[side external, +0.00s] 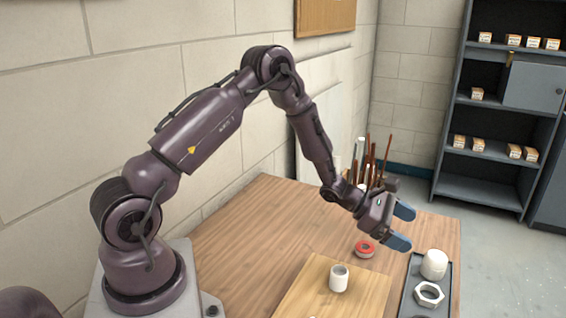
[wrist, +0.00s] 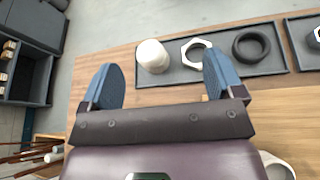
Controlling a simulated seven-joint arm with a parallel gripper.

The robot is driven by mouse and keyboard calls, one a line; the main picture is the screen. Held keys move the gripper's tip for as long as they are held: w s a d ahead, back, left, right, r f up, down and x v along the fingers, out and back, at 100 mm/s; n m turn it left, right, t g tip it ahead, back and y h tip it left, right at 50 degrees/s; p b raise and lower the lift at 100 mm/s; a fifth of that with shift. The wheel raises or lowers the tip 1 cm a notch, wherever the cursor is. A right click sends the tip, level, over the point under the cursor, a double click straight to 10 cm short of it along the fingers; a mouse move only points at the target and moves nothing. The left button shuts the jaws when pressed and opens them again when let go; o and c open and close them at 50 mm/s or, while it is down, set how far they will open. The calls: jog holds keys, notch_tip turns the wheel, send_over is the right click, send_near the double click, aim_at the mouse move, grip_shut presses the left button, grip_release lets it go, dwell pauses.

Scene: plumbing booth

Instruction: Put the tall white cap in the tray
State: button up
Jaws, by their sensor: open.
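The tall white cap (side external: 434,264) stands in the far end of the dark grey tray (side external: 408,300), beside a white hex nut (side external: 429,293). In the wrist view the cap (wrist: 152,56) is at the left end of the tray (wrist: 280,62), with the nut (wrist: 196,54) and a black ring (wrist: 251,46) to its right. My gripper (side external: 402,227) is open and empty, above the table and clear of the cap. In the wrist view the cap appears beyond and between the two blue fingers (wrist: 160,72).
A white cylindrical fitting (side external: 339,278) stands on a light wooden board (side external: 310,290). A red roll (side external: 365,249) lies behind it. Several brown rods (side external: 372,165) stand at the table's back. Part of another tray (wrist: 297,36) shows at the right of the wrist view.

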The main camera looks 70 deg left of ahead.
jog(key=s+d+r+m+g, duration=0.3)
jog(key=s+d+r+m, duration=0.1)
jog(key=s+r+m, duration=0.35)
jog(key=s+d+r+m+g, duration=0.3)
jog(key=s+d+r+m, duration=0.25)
jog(key=r+m, duration=0.3)
jog(key=s+a+r+m+y, duration=0.2)
jog(key=s+m, duration=0.1)
jog(key=s, duration=0.3)
jog(key=s+a+r+m+y, duration=0.2)
jog(key=s+m+y, duration=0.1)
jog(key=s, duration=0.3)
jog(key=s+a+r+m+t+y, duration=0.1)
jog(key=s+a+r+m+y, duration=0.1)
jog(key=s, duration=0.4)
jog(key=shift+a+r+m+y, duration=0.3)
jog(key=shift+a+m+y, duration=0.3)
jog(key=shift+m, duration=0.6)
